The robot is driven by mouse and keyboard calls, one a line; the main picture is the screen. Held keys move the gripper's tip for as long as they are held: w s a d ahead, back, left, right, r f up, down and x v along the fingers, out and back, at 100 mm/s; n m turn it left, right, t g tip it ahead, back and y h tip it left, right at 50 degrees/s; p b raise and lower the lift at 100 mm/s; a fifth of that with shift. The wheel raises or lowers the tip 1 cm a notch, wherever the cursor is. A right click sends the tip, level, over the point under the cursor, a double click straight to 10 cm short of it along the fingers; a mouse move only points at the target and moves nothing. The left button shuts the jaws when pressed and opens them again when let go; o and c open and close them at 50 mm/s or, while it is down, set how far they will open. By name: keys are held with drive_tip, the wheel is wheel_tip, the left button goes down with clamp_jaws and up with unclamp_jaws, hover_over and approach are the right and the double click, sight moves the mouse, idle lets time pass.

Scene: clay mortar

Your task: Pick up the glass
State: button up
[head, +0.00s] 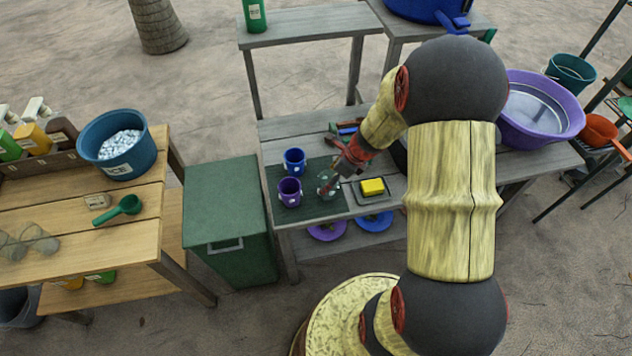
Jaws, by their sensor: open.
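A clear glass (328,186) stands on the dark green mat (331,210) on the grey wooden table. My gripper (337,180) is low at the glass, coming from its upper right. Its fingers are small and dark here and overlap the glass in the picture. The jaws look open, and I cannot tell whether they are around the glass or just beside it. Part of the glass is hidden behind the gripper.
A purple cup (290,192) and a blue cup (294,161) stand close left of the glass. A yellow sponge (372,187) lies on a tray to the right. A green bin (228,215) stands left of the table. A purple tub (538,110) is at the right.

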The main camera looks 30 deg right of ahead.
drive_tip(key=shift+w+a+f, duration=0.2)
drive_tip(key=shift+w+f, duration=0.05)
drive_tip(key=shift+w, duration=0.05)
drive_tip(key=b+x, duration=0.1)
drive_tip(key=x, duration=0.1)
drive_tip(key=b+x, duration=0.1)
drive_tip(key=x, duration=0.2)
drive_tip(key=b+x, duration=0.2)
drive_tip(key=shift+s+d+f, duration=0.1)
drive_tip(key=shift+d+f, duration=0.15)
drive_tip(key=shift+f, duration=0.05)
drive_tip(key=shift+r, duration=0.1)
drive_tip(key=shift+c, duration=1.2)
drive_tip(key=c, duration=1.1)
drive_tip(key=shift+c, duration=0.7)
